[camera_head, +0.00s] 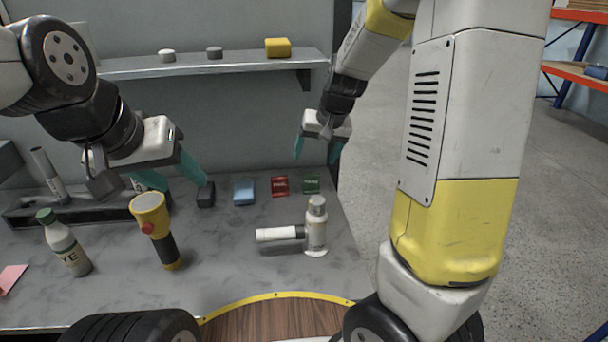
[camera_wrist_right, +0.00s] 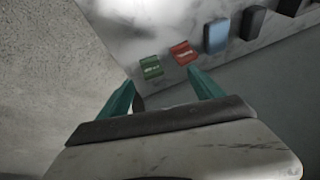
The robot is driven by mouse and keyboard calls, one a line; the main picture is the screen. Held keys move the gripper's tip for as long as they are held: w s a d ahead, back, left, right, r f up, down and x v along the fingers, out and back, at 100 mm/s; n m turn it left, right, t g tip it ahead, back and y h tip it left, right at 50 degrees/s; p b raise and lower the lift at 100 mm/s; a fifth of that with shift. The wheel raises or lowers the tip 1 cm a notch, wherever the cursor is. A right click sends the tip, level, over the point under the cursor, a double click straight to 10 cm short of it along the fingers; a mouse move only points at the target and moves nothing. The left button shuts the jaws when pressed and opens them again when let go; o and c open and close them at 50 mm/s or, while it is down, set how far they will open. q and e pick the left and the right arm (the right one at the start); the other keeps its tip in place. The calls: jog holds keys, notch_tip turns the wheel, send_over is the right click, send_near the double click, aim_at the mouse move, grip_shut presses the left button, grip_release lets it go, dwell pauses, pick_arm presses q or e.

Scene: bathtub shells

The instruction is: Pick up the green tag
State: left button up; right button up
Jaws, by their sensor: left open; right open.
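The green tag (camera_head: 311,184) lies flat near the back right corner of the grey counter, just right of a red tag (camera_head: 280,185). In the right wrist view the green tag (camera_wrist_right: 151,67) shows ahead of the fingers, with the red tag (camera_wrist_right: 183,53) beside it. My right gripper (camera_head: 317,154) is open and empty, above and behind the green tag, with its teal fingers apart. It also shows in the right wrist view (camera_wrist_right: 163,88). My left gripper (camera_head: 180,178) is open and empty over the left part of the counter, near a black block.
A blue block (camera_head: 243,191) and a black block (camera_head: 206,195) lie left of the tags. In front stand a yellow flashlight (camera_head: 153,228), a bottle (camera_head: 64,243) and a white cylinder device (camera_head: 316,228). A shelf (camera_head: 200,65) is above. The counter's right edge is close to the green tag.

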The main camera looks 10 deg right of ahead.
jog(key=h, duration=0.2)
send_near(311, 174)
jog(key=x, duration=0.5)
jog(key=shift+s+d, duration=0.1)
jog(key=shift+d, duration=0.05)
jog(key=x, duration=0.8)
jog(key=c, duration=1.5)
jog(key=shift+o, duration=0.2)
